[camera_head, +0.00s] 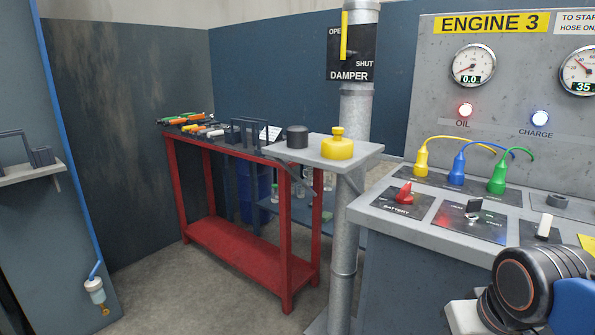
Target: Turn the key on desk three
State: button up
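The desk under the ENGINE 3 sign (492,23) fills the right side. On its sloped top, a small dark key-like knob (473,208) stands on a dark plate (468,224) with red and blue areas. The plate's small lettering is too fine to read. My arm shows at the lower right as thick black, blue and white parts, close in front of the desk. My gripper's fingers are not in view, so its state and any hold are hidden.
A red BATTERY switch (404,194) is left of the key; a white lever (545,228) is right. Yellow, blue and green plugs (458,168) stand behind. A grey shelf (370,151) with a yellow container (338,145) and a red bench (240,247) stand left.

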aim_at(474, 206)
jog(key=i+j+u, duration=0.1)
jog(key=u, duration=0.15)
jog(key=i+j+z, duration=0.15)
jog(key=i+j, duration=0.2)
jog(key=i, duration=0.15)
jog(key=i+j+z, duration=0.1)
jog(key=j+z, duration=0.45)
jog(key=i+j+z, duration=0.15)
jog(key=j+z, duration=1.6)
jog(key=z, duration=0.15)
jog(key=j+z, duration=0.45)
jog(key=k+l, duration=0.05)
jog(key=l, duration=0.1)
